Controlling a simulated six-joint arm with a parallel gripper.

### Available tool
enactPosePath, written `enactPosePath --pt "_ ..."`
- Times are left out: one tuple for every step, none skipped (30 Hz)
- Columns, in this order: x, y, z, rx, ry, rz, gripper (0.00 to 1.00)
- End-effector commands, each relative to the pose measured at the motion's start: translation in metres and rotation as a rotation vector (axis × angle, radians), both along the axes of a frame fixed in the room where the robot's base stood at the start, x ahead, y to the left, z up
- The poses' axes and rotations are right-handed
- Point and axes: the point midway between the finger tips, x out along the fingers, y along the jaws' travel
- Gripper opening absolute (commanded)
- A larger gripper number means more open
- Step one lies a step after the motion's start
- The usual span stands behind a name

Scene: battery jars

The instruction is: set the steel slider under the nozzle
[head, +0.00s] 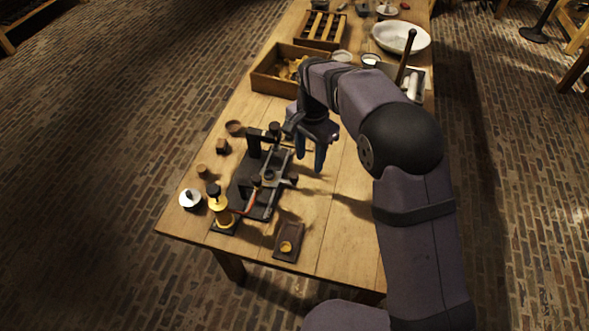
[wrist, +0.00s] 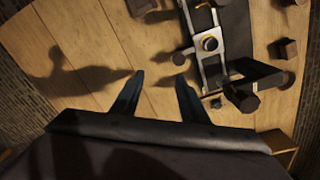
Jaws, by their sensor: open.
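A dark apparatus board (head: 243,200) stands on the table's near left part, with a steel rail frame (head: 277,168) on it. A steel piece with a round knob, apparently the slider, sits across the rails; it shows in the wrist view (wrist: 210,44). A black post with an overhanging arm (head: 257,138) rises beside the rails; I cannot tell whether it carries the nozzle. My gripper (head: 309,160) is open and empty, just right of the rails' far end. In the wrist view my fingertips (wrist: 159,76) are apart over bare wood, left of the rails.
A brass burner-like piece (head: 219,210) with a red tube stands at the board's near end. A small dark tray (head: 289,241) lies to its right. Small jars and a white-lidded pot (head: 190,198) stand left. A wooden box (head: 275,80) is farther back. Bare wood (head: 335,235) lies right.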

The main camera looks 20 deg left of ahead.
Motion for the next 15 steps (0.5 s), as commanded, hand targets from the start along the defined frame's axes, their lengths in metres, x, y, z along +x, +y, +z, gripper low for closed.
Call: enactPosePath --pt "0.001 0.014 -0.003 0.0 0.0 -0.014 0.4" --pt "0.002 0.019 -0.005 -0.001 0.0 -0.025 0.4" --pt "0.002 0.026 -0.006 0.0 0.0 -0.036 0.4" --pt "0.002 0.031 -0.007 0.0 0.0 -0.044 0.4" --pt "0.003 0.034 -0.007 0.0 -0.001 -0.05 0.4" --pt "0.003 0.037 -0.008 0.0 -0.001 -0.058 0.4" --pt "0.003 0.039 -0.008 0.0 -0.001 -0.061 0.4" --pt "0.003 0.04 -0.009 0.0 -0.001 -0.063 0.4" --pt "0.002 0.042 -0.009 0.001 -0.001 -0.066 0.4" --pt "0.002 0.042 -0.009 0.001 -0.001 -0.068 0.4" --pt "0.002 0.042 -0.009 0.001 -0.001 -0.068 0.4" --pt "0.002 0.042 -0.009 0.001 -0.001 -0.069 0.4" --pt "0.002 0.042 -0.01 0.001 -0.001 -0.069 0.4" --pt "0.003 0.042 -0.011 0.001 -0.001 -0.068 0.4" --pt "0.003 0.042 -0.012 0.001 -0.001 -0.068 0.4"
